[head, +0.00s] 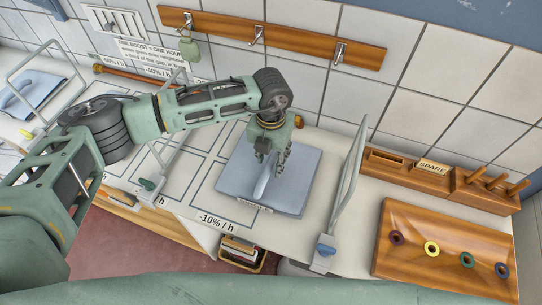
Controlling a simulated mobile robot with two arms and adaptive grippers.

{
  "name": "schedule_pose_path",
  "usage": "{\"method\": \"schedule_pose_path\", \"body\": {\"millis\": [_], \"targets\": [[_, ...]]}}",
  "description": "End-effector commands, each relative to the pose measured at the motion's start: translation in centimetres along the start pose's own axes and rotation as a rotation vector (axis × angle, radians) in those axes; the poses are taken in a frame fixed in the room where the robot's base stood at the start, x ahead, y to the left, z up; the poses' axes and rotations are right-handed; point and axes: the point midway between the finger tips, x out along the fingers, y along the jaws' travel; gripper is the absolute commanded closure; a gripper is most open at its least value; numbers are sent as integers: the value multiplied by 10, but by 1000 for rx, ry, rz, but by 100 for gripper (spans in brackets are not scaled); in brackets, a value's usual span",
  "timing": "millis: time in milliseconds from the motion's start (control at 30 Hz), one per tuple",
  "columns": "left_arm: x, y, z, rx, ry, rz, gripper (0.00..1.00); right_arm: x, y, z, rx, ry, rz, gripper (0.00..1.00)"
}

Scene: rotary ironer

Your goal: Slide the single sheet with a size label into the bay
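A grey-blue folded sheet (297,183) lies flat on the white table, with a raised ridge (262,187) along its middle and a small label (254,205) at its front edge. My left gripper (272,162) points down over the sheet, one finger on each side of the ridge's far end. Whether the fingers press on the ridge cannot be told. The sheet lies over an outlined area marked "-10% / h" (217,220). Which outlined area or stand is the bay is not clear. My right gripper is not in view.
A wire frame with a blue clamp (326,250) stands right of the sheet. Another frame with a green clamp (148,184) stands left. A wooden tray with coloured rings (408,218) and a "SPARE" rack (407,176) are at right. Another blue sheet (42,86) lies far left.

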Motion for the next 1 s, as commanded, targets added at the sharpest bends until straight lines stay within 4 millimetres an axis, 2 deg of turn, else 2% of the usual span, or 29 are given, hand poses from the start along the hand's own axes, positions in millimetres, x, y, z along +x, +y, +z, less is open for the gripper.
{"method": "schedule_pose_path", "body": {"millis": [133, 267, 700, 833, 1000], "targets": [[0, 0, -1, 0, 2, 1, 63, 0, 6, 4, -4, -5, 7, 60], [-12, 0, 1, 0, -2, 1, 63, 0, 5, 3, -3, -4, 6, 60], [-99, 0, 1, 1, -3, 0, 63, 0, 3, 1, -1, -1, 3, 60], [-113, 0, 0, 0, -1, 0, 63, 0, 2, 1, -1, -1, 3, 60], [-120, 0, 0, 0, 1, 0, 63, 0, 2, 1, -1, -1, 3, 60]]}}
